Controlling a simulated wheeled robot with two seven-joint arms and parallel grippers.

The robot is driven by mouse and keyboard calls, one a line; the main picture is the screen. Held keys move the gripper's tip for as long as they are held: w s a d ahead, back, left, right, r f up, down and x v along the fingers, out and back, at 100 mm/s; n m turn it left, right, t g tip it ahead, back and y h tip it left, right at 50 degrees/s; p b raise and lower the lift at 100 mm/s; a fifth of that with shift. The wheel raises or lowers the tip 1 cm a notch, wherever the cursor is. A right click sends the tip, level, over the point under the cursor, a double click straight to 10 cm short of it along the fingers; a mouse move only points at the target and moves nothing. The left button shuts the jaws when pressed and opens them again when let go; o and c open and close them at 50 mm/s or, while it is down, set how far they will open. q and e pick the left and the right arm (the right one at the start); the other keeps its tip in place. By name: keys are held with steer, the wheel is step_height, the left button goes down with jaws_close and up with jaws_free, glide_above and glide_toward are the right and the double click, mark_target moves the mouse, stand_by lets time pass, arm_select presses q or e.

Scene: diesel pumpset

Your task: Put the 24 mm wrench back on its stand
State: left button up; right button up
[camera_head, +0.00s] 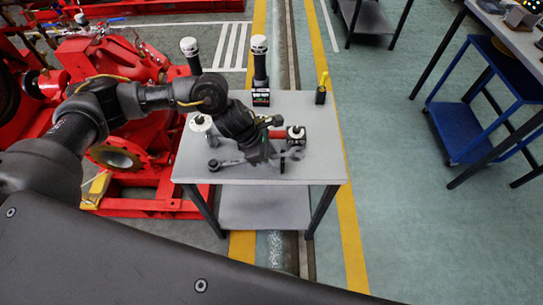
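A grey wrench-like tool (229,162) lies across the front part of the grey work table (320,168), with a dark ring-shaped end at the left. My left gripper (275,162) reaches down over the table at the right end of this tool and hides part of it. Whether its fingers are open or shut on the tool is too small and dark to tell. A light grey fork-like shape (294,155) shows just right of the gripper; I cannot tell if it belongs to the same tool. No wrench stand can be made out clearly. My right gripper is out of view.
Two dark bottle-like things with white tops (260,68) (190,54) and a small yellow-topped item (322,86) stand at the back. Red machinery (120,65) is at left; a blue cart (465,125) is at right.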

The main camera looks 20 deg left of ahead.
arm_select(q)
steer(key=shift+a+r, duration=0.15)
steer(key=b+v, duration=0.1)
steer(key=v, duration=0.9)
steer(key=shift+r+b, duration=0.15)
steer(key=shift+b, duration=0.25)
steer(key=shift+s, duration=0.1)
